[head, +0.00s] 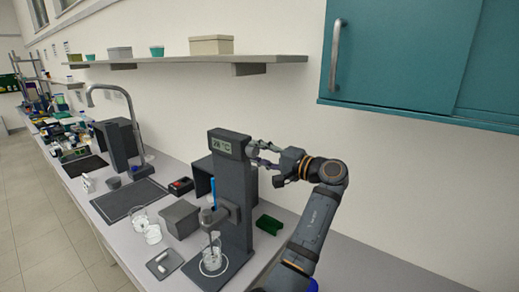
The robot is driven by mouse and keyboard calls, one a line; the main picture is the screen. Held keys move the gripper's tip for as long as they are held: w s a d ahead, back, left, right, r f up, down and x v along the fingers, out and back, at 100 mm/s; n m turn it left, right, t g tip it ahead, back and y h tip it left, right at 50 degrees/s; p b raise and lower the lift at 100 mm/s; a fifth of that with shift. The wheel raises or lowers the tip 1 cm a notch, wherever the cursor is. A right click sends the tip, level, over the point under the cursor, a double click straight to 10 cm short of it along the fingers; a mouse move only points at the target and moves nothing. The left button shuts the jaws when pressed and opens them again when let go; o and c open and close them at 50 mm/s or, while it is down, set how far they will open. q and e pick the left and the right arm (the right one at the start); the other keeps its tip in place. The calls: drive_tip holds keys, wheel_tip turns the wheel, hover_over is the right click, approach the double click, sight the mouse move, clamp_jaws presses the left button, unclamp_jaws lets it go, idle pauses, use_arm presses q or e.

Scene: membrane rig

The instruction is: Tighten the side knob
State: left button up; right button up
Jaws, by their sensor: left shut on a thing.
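The membrane rig is a dark grey column (236,190) standing on the bench, with a display (223,146) near its top that seems to read 28 °C. The side knob (251,150) is at the right side of the column's head, small and partly hidden by fingers. My left gripper (257,153) reaches it from the right, with one finger above and one below, shut on the knob. The knob's turn angle is too small to tell. A glass beaker (212,258) stands at the foot of the column, below a clamp. My right gripper is out of view.
A green block (269,224) lies right of the column. A grey box (180,219), glassware (152,233) and a small tray (167,264) stand to its left. A shelf (190,61) and a teal cabinet (400,55) hang above. The bench behind my arm is clear.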

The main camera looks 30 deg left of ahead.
use_arm(q)
drive_tip(key=shift+r+m+p, duration=0.1)
drive_tip(key=shift+m+p, duration=0.95)
drive_tip(key=shift+m, duration=0.85)
drive_tip(key=o, duration=1.2)
drive_tip(key=shift+a, duration=0.1)
